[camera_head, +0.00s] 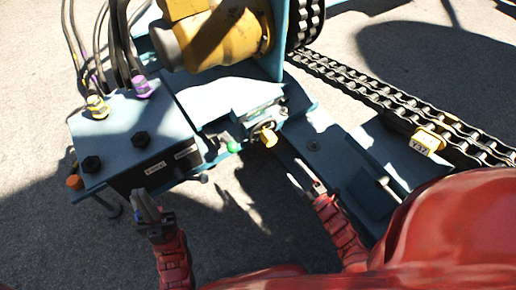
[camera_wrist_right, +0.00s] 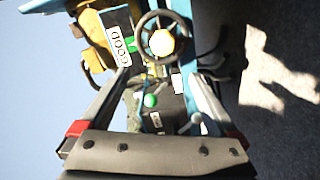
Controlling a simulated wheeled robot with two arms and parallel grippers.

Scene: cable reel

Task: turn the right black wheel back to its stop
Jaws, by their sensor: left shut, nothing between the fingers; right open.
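A black spoked wheel with a yellow hub (camera_wrist_right: 183,38) shows at the top of the right wrist view, beyond my fingertips and apart from them. My left gripper (camera_head: 148,206) is shut and empty, in front of the blue box.
The blue box (camera_head: 125,120) carries hoses, two black bolt-like heads (camera_head: 92,163) and labels. A chain (camera_head: 385,95) runs to the right past a yellow tag (camera_head: 427,141).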

